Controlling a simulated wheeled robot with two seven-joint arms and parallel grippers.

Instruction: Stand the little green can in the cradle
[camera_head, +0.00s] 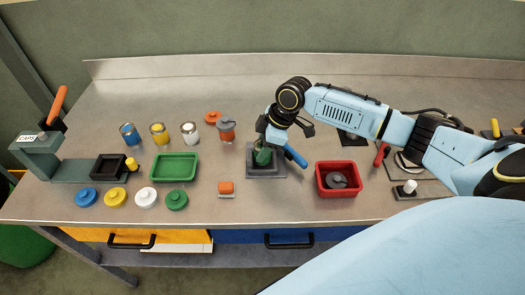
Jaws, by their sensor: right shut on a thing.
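The little green can (263,157) stands about upright at the cradle (266,172), a dark square block on the bench. My right gripper (266,142) comes down from above and is shut on the can's upper part. The fingers hide the top of the can, and I cannot tell whether its base rests fully in the cradle. My left gripper does not show.
A red tray (338,179) with a grey part stands to the right. A green tray (174,167), several small cans and coloured lids are on the left.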

